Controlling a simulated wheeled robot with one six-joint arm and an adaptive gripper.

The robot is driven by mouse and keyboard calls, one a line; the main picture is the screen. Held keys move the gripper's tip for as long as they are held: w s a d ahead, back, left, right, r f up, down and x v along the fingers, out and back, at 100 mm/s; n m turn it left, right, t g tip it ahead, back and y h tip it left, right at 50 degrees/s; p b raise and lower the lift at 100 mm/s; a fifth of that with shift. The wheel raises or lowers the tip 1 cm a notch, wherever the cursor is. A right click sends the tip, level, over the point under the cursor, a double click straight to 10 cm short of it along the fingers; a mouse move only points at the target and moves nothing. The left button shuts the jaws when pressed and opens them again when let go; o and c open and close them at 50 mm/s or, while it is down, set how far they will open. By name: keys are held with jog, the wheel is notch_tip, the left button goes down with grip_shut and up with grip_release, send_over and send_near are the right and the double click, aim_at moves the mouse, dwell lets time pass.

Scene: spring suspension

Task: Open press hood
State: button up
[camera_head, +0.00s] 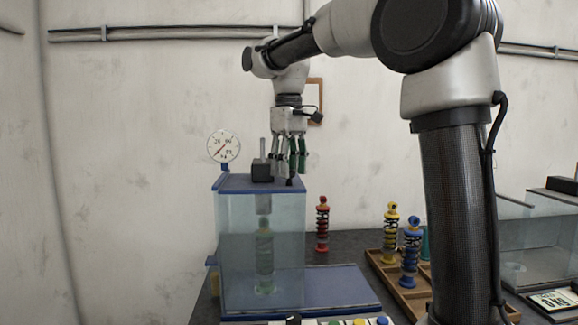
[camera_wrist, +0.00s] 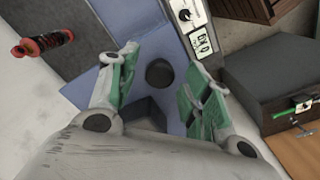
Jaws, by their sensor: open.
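The press hood (camera_head: 238,250) is a clear bluish box with a blue top plate, and it stands shut over a spring unit (camera_head: 265,255) seen through its wall. A black block (camera_head: 262,172) with a grey post sits on the top plate. A small dark knob (camera_head: 290,182) stands on the plate near its right side. My gripper (camera_head: 291,168) points down just above that knob, open and empty. In the wrist view, the round dark knob (camera_wrist: 159,72) lies between the green-padded fingers (camera_wrist: 155,92), with a gap on both sides. Whether the fingertips reach down to the knob's height is unclear.
A pressure gauge (camera_head: 224,146) rises behind the hood's left side. A red spring unit (camera_head: 322,222) stands right of the hood. A wooden tray (camera_head: 411,294) holds yellow (camera_head: 390,232) and blue (camera_head: 410,252) units. Coloured buttons (camera_head: 359,322) line the front. A clear glass box (camera_head: 540,235) is far right.

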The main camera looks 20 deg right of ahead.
grip_shut()
jog(key=s+d, duration=0.2)
jog(key=d, duration=0.7)
jog(key=s+d, duration=0.3)
jog(key=d, duration=0.7)
grip_release()
jog(key=shift+a, duration=0.1)
notch_tip(320, 180, up, 12)
dwell(0.4)
